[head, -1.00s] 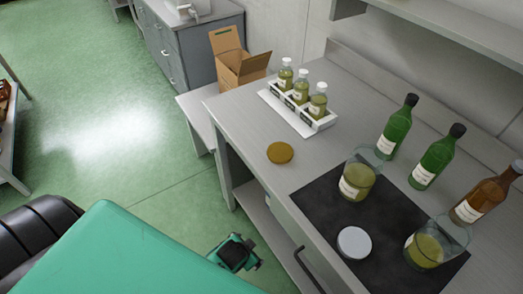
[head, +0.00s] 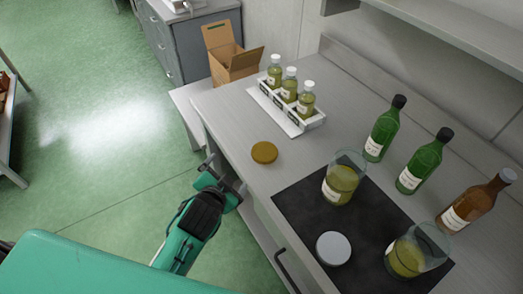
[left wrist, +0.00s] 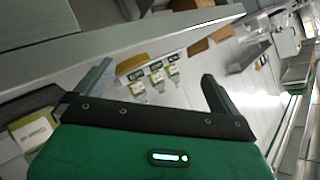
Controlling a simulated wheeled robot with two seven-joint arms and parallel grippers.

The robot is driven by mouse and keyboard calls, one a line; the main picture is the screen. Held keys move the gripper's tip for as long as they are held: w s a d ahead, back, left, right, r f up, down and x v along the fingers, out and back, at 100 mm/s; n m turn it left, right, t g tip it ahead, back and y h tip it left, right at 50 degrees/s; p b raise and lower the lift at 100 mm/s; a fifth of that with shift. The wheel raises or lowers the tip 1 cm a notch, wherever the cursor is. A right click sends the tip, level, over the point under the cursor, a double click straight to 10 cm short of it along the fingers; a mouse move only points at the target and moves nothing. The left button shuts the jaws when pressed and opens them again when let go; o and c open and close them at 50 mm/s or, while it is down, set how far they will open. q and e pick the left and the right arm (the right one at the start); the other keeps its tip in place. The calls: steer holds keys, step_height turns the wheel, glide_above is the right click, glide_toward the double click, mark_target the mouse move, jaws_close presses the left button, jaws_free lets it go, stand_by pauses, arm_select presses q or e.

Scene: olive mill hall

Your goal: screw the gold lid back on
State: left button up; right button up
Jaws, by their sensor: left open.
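The gold lid (head: 264,152) lies flat on the grey counter, near its front edge. One open glass jar (head: 342,182) with yellow-green contents stands on the dark mat, to the right of the lid. A second open jar (head: 418,254) stands at the mat's lower right. A silver-white lid (head: 333,248) lies on the mat between them. My left gripper (head: 228,172) is open and empty, just off the counter's front edge, left of the gold lid and apart from it. Its spread fingers also show in the left wrist view (left wrist: 155,85). My right gripper is not in view.
A white rack (head: 290,116) of small white-capped bottles stands behind the gold lid. Two green bottles (head: 384,130) and a brown bottle (head: 475,205) line the back right. A cardboard box (head: 232,62) sits beyond the counter. The counter around the gold lid is clear.

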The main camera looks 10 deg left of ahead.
arm_select(q)
steer(key=w+d+r+m+t+h, duration=0.4)
steer(key=d+r+m, duration=0.25)
steer(key=r, duration=0.25)
steer(key=w+d+r+m+t+h, duration=0.3)
steer(key=w+d+r+m+h, duration=0.15)
steer(key=r+m, duration=0.3)
steer(key=s+d+r+m+g+h, duration=0.2)
steer(key=d+m+g+h, duration=0.55)
steer(key=m, duration=0.65)
steer(key=s+d+r+m+g+h, duration=0.2)
steer(key=s+d+m+g+h, duration=0.15)
steer(key=d+m+g, duration=0.75)
steer(key=w+a+f+m+g+y, duration=0.3)
steer(key=a+f+m+y, duration=0.3)
steer(key=f+m+y, duration=0.45)
steer(key=w+a+m+y, duration=0.1)
steer(key=w+a+y, duration=0.1)
steer(key=a, duration=0.3)
steer(key=w+a+m+t+y, duration=0.1)
steer(key=w+a+y, duration=0.2)
steer(key=a, duration=0.3)
steer(key=w+a+r+m+y, duration=0.1)
steer(key=w+a+y, duration=0.1)
steer(key=a, duration=0.3)
steer(key=shift+w+a+m+t+y, duration=0.25)
steer(key=shift+m+t+y, duration=0.1)
steer(key=shift+y, duration=0.45)
